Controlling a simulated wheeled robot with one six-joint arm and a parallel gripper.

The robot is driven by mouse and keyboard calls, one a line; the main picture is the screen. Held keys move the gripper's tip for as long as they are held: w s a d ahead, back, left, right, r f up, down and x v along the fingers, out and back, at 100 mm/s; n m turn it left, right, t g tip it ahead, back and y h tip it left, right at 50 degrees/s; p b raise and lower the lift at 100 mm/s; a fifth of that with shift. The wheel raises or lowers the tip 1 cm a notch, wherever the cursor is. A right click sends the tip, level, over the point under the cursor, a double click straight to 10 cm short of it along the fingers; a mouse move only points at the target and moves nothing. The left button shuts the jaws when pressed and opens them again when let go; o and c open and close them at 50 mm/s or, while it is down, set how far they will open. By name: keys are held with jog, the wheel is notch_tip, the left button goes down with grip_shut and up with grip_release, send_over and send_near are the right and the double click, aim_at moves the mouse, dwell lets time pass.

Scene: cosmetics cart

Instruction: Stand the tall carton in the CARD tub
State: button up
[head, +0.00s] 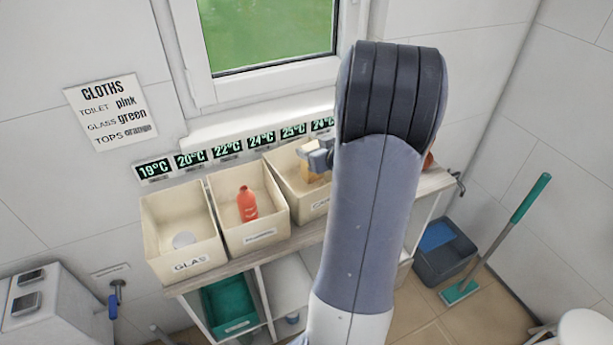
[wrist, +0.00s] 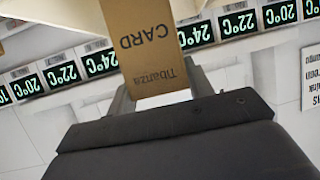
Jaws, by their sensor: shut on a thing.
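The tall carton (wrist: 150,42) is tan-orange and reads "CARD" and "Tibanza", upside down in the wrist view. My gripper (wrist: 160,85) is shut on it, one finger on each side. In the head view the carton (head: 311,172) shows as a small patch below my gripper (head: 319,154), within the opening of the cream CARD tub (head: 309,208). My arm hides the tub's right part and most of its label; only "CA" reads. I cannot tell whether the carton touches the tub's floor.
Temperature displays (head: 226,150) line the wall behind the tubs. A window (head: 265,80) is above. A green-handled mop (head: 500,235) stands right.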

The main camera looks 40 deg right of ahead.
aim_at(309, 177)
notch_tip(309, 177, down, 7)
jog(key=shift+r, duration=0.1)
dwell(0.3)
jog(key=shift+f, duration=0.2)
jog(key=shift+f+b, duration=0.4)
jog(key=shift+b, duration=0.2)
jog(key=shift+f, duration=0.1)
jog(key=o, duration=0.9)
jog(key=shift+o, duration=0.2)
